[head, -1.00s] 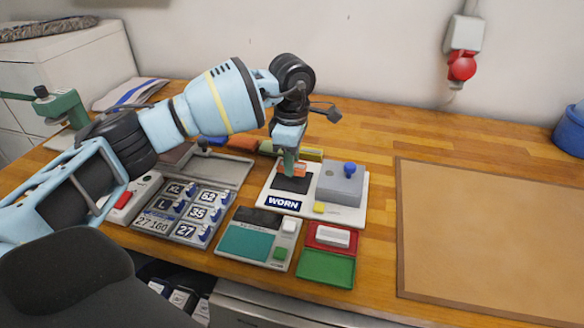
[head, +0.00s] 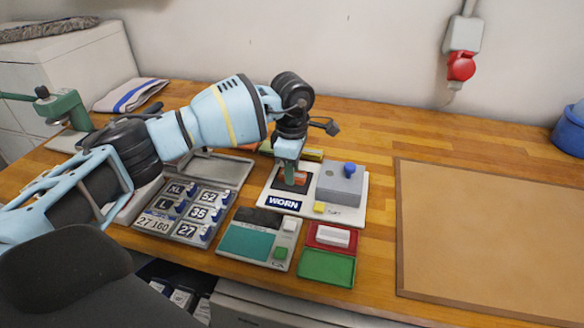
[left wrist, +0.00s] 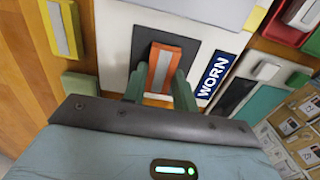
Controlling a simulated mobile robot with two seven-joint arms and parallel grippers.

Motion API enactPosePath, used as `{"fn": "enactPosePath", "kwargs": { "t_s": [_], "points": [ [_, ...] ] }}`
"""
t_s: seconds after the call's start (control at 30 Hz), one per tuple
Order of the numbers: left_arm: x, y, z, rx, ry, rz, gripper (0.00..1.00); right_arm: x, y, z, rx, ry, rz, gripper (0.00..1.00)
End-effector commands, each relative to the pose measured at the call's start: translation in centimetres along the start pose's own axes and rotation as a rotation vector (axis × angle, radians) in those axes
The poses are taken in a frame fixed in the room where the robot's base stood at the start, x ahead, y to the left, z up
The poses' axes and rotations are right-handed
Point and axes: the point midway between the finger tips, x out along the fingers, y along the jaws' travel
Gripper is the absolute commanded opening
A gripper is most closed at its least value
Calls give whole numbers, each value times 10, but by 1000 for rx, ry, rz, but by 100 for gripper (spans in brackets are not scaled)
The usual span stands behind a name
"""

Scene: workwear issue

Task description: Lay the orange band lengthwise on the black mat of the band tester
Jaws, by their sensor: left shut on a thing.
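My left gripper (head: 290,177) points down over the band tester (head: 345,212) and is shut on the orange band (left wrist: 163,70). The band has a grey stripe and sits between the green fingers in the left wrist view; in the head view only a bit of the orange band (head: 301,179) shows beside them. It is over the black mat (left wrist: 202,62), running roughly along the WORN label (left wrist: 214,76). It is at or just above the mat; I cannot tell whether it touches. Part of the black mat (head: 279,189) is hidden by the gripper in the head view. My right gripper is not in view.
The tester carries a grey block with a blue knob (head: 349,170) and a yellow button (head: 319,208). A size panel (head: 184,213), a teal-topped device (head: 252,240) and a red-and-green case (head: 327,266) stand nearby. Another band (left wrist: 62,28) lies behind. A brown board (head: 490,225) lies right.

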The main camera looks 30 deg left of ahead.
Motion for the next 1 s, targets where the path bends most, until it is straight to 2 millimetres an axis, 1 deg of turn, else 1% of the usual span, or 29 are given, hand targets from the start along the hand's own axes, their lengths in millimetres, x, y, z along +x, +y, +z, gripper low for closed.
{"fn": "enactPosePath", "kwargs": {
  "t_s": [0.03,0.07,0.2,0.23,0.5,0.63,0.77,1.0],
  "points": [
    [3,0,0,0,1,-1,7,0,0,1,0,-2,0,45],
    [3,0,0,0,1,-1,29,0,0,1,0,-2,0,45],
    [2,0,0,0,0,-1,48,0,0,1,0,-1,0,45],
    [2,0,0,0,0,-1,50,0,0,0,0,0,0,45],
    [1,0,0,0,0,-1,50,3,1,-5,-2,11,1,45],
    [-7,0,0,0,-1,1,50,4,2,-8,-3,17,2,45],
    [-26,0,0,1,-2,2,50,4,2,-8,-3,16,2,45],
    [-75,1,0,0,-1,3,50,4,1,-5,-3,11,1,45]
  ]
}}
